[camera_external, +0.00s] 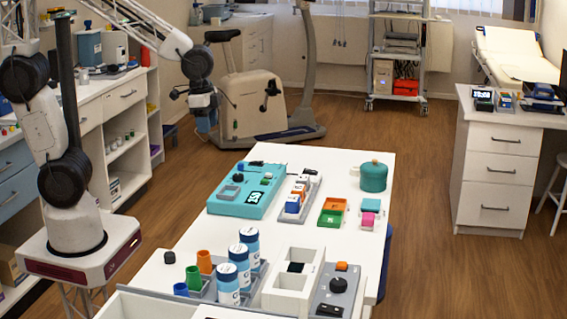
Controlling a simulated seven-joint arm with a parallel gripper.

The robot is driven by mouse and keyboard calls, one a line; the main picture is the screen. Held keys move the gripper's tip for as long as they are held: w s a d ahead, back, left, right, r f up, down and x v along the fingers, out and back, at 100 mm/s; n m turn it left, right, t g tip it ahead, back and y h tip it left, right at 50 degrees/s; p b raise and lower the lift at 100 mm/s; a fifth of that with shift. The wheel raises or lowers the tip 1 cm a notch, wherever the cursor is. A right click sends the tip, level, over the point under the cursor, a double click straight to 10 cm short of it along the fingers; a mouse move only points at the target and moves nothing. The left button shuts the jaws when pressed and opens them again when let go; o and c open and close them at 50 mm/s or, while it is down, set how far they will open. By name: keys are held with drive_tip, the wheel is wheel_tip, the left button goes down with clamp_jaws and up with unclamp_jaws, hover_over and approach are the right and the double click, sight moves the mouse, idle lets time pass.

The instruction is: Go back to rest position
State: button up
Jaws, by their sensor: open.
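My gripper (206,126) hangs at the end of my arm, pointing down. It is up in the air at the upper left, beyond the far left end of the white table (225,228). It appears small here and in front of the exercise bike, and I see nothing held in it. It is open and apart from the things on the table.
The table holds a turquoise device (240,205), a grey rack (309,188), a green lidded pot (373,177), orange and green trays (333,211), blue-white bottles (249,247), colored cups (204,262) and a grey control box (340,290). Shelves (125,140) stand on the left.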

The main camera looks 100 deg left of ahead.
drive_tip(key=s+d+r, duration=0.3)
drive_tip(key=s+d, duration=0.3)
drive_tip(key=d, duration=0.1)
drive_tip(key=s+d+r+t, duration=0.1)
drive_tip(key=s+d+r, duration=0.2)
drive_tip(key=s+d, duration=0.4)
drive_tip(key=shift+d+r+h, duration=0.25)
drive_tip(key=shift+d+h, duration=0.05)
drive_tip(key=shift+d, duration=0.5)
drive_tip(key=shift+s, duration=0.1)
